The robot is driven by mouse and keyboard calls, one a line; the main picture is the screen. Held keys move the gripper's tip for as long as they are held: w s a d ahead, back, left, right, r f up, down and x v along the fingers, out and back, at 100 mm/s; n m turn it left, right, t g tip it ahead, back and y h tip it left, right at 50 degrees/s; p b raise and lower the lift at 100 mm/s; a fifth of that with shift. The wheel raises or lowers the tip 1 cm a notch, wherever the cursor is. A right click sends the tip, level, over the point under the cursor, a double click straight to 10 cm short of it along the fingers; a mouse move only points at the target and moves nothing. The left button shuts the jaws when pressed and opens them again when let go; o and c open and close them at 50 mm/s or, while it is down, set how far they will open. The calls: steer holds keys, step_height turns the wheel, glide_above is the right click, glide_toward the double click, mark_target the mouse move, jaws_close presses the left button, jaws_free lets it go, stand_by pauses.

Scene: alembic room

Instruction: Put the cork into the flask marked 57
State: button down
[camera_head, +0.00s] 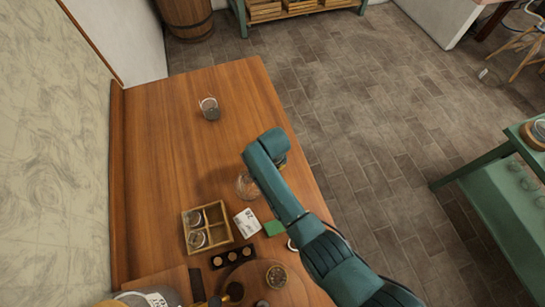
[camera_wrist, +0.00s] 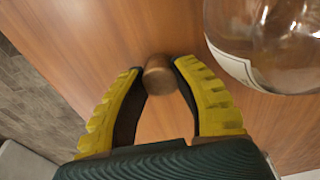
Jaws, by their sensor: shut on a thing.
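The brown cork (camera_wrist: 158,78) is between the yellow fingertips of my gripper (camera_wrist: 157,66) in the wrist view, and the gripper is shut on it. The wood surface is below it. A round clear glass flask (camera_wrist: 285,40) with a pale label band stands just right of the gripper in the wrist view, apart from the cork. No number on it can be read. In the head view a clear flask (camera_head: 246,187) stands beside my arm. The cork and most of my gripper are hidden there by the arm.
A glass vessel (camera_head: 209,108) stands alone toward the table's far end. A divided wooden box (camera_head: 221,215) with glass items, a white card (camera_head: 247,223), a green block (camera_head: 274,228) and a dark rack (camera_head: 231,257) are nearer. The table's (camera_head: 165,140) far half is mostly clear.

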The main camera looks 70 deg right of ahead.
steer(key=shift+r+p, duration=1.8)
